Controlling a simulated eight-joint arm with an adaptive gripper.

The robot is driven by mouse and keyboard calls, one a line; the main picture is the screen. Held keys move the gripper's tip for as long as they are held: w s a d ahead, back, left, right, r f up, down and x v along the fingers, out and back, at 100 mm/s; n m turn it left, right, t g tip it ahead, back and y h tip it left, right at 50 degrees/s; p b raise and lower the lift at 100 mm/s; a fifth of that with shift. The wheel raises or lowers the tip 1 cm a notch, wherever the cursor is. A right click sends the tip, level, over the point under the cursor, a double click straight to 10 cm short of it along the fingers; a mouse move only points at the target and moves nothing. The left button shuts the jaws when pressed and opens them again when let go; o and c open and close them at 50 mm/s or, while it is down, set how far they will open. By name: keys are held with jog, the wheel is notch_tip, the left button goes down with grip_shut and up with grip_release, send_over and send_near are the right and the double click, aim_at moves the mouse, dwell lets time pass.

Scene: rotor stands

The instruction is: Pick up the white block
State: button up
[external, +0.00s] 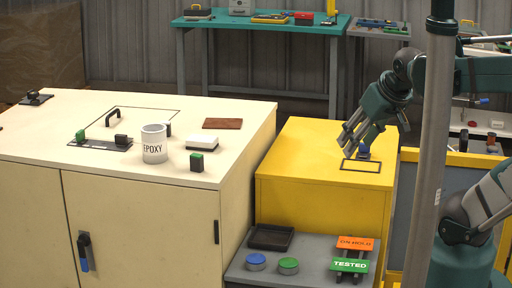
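The white block (202,140) is a low, flat piece with a dark underside. It lies on top of the cream cabinet (240,125), right of the white EPOXY mug (154,147) and behind a small green-topped black block (197,162). My gripper (357,146) is well to the right of it, low over the yellow cabinet (300,155). Its fingers point down and left and look spread apart.
A brown flat plate (222,123) lies behind the white block. Left of the mug are a dark plate (100,144) with green and black blocks and a black handle (113,116). A grey lower shelf (305,268) carries a tray, discs and signs. A grey post (430,150) stands in front.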

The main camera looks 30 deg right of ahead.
jog(key=o, duration=0.4)
jog(key=shift+c, duration=0.2)
jog(key=shift+r, duration=0.1)
jog(key=w+a+r+n+g+p, duration=0.1)
jog(key=w+a+r+p, duration=0.25)
jog(key=w, duration=0.35)
jog(key=w+a+r+n+g+p, duration=0.1)
jog(key=w+a+r+n+p, duration=0.2)
jog(key=w, duration=0.5)
jog(key=w+a+r+g+p, duration=0.2)
jog(key=w+a+r+p, duration=0.15)
jog(key=w, duration=0.35)
jog(key=w+a+f+n+g+p, duration=0.1)
jog(key=w+a+f+p, duration=0.1)
jog(key=w, duration=0.4)
jog(key=w+a+f+n+g+p, duration=0.1)
jog(key=w+a+f+n+p, duration=0.1)
jog(key=w+a, duration=0.4)
jog(key=w+a+f+n+g+p, duration=0.1)
jog(key=w+a+f+p, duration=0.3)
jog(key=w+a+p, duration=0.1)
jog(key=shift+w+a+f+n, duration=0.15)
jog(key=shift+w+a+n, duration=0.3)
jog(key=shift+a, duration=0.15)
jog(key=shift+w+a+f, duration=0.2)
jog(key=shift+a+f, duration=0.15)
jog(key=shift+f, duration=0.1)
